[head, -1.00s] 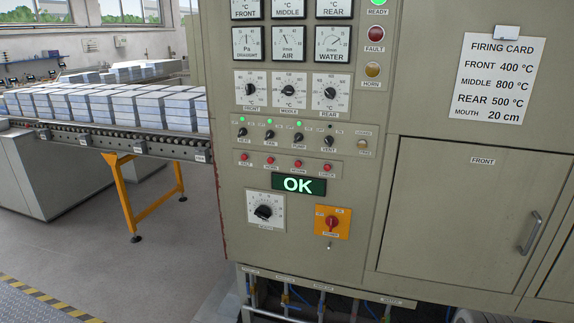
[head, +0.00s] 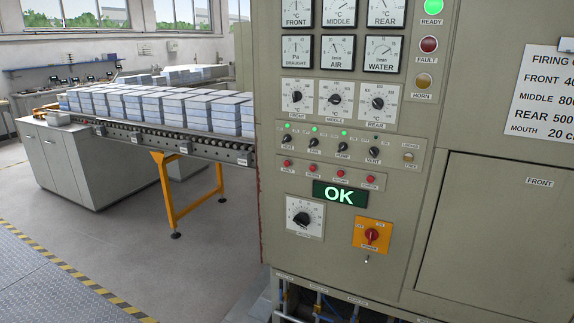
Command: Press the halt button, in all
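The halt button (head: 287,163) is the leftmost of a row of small red push buttons on the grey furnace control panel (head: 275,230). Its small label below looks like HALT, though the print is hardly legible. A green display (head: 340,194) reading OK sits just below the row. Nothing covers the button. Whether it is pressed in or out is too small to tell. My gripper is not in view.
An orange plate with a red power switch (head: 372,236) and a black dial (head: 304,218) sit below the buttons. Knobs, gauges and a lit green ready lamp (head: 433,7) are above. A conveyor (head: 190,143) with stacked blocks stands left. The floor (head: 190,270) in front is clear.

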